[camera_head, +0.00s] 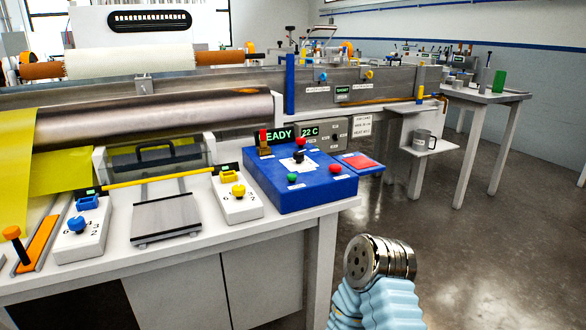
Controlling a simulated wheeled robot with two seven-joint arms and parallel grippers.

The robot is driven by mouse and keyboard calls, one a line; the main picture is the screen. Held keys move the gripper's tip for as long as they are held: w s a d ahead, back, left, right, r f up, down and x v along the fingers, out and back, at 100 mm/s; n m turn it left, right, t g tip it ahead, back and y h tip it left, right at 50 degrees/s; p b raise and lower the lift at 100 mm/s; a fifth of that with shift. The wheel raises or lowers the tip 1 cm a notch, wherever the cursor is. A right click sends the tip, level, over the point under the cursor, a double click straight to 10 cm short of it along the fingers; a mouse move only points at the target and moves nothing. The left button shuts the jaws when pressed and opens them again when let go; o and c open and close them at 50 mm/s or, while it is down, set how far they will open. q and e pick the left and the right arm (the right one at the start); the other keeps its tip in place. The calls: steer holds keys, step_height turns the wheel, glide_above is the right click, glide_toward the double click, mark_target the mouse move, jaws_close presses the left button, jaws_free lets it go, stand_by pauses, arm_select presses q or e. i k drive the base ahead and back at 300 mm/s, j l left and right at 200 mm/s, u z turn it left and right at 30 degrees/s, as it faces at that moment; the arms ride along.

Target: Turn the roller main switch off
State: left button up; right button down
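A blue control box (299,182) stands at the right end of the white bench. On its top are a red-handled lever (263,137) on a brown base at the back left, standing upright, a black knob (298,156) on a white plate, a green button (292,178) and red buttons (335,168). No label naming the roller main switch can be read, but the upright lever looks like a switch. A light blue sleeved arm of mine with a round metal joint shows at the bottom, apart from the box. No gripper fingers are in view.
A metal roller (160,115) with yellow film (70,150) lies behind the bench top. White boxes with a yellow knob (239,190) and a blue knob (77,224) stand left of the blue box. A mug (423,140) sits on a side shelf. The floor at right is clear.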

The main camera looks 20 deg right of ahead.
mark_target(302, 141)
steer(key=i+l, duration=0.1)
steer(key=l, duration=0.35)
steer(key=i+l, duration=0.1)
steer(key=l, duration=0.3)
steer(key=i+l+u, duration=0.1)
steer(key=l, duration=0.35)
steer(key=i+l, duration=0.1)
steer(key=l, duration=0.35)
steer(key=i+l, duration=0.1)
steer(key=l, duration=0.35)
